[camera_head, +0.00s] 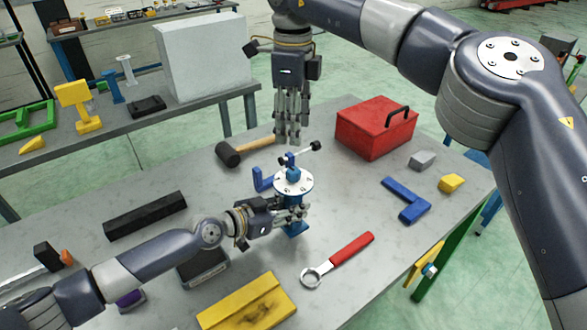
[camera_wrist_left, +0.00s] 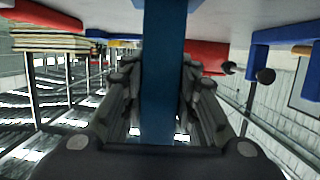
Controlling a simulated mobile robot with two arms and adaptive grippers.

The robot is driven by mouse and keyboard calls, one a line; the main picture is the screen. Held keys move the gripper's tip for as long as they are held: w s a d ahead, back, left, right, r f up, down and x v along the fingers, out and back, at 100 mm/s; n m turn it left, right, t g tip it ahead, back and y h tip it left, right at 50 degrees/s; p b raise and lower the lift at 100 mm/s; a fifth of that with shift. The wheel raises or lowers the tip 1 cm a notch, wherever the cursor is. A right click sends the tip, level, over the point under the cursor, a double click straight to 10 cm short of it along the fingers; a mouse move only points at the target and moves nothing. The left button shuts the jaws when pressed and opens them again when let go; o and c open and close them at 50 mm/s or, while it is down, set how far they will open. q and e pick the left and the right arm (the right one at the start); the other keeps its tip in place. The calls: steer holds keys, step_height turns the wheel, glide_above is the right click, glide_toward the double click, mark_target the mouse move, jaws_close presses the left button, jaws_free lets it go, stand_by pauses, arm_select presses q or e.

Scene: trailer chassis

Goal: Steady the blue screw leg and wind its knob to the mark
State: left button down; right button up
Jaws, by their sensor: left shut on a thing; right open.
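The blue screw leg (camera_head: 294,227) stands upright on the grey table, with a round white disc (camera_head: 293,181) near its top. Its knob (camera_head: 292,171) is a crossbar with dark ball ends above the disc. My left gripper (camera_head: 296,213) comes in from the left and is shut on the leg's blue post below the disc. In the left wrist view the blue post (camera_wrist_left: 163,75) runs between the fingers of the left gripper (camera_wrist_left: 160,95). My right gripper (camera_head: 290,138) points down, open and empty, above and slightly behind the knob; it appears apart from it.
A black mallet (camera_head: 229,154) lies behind the leg, close to my right gripper. A red toolbox (camera_head: 375,128), blue angle piece (camera_head: 407,199), red-handled ring wrench (camera_head: 338,258) and yellow block (camera_head: 247,303) lie around it. A black bar (camera_head: 145,214) lies left.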

mark_target(293, 170)
steer(key=shift+n, duration=0.7)
step_height(293, 170, down, 12)
steer(key=shift+r, duration=0.15)
steer(key=c, duration=1.1)
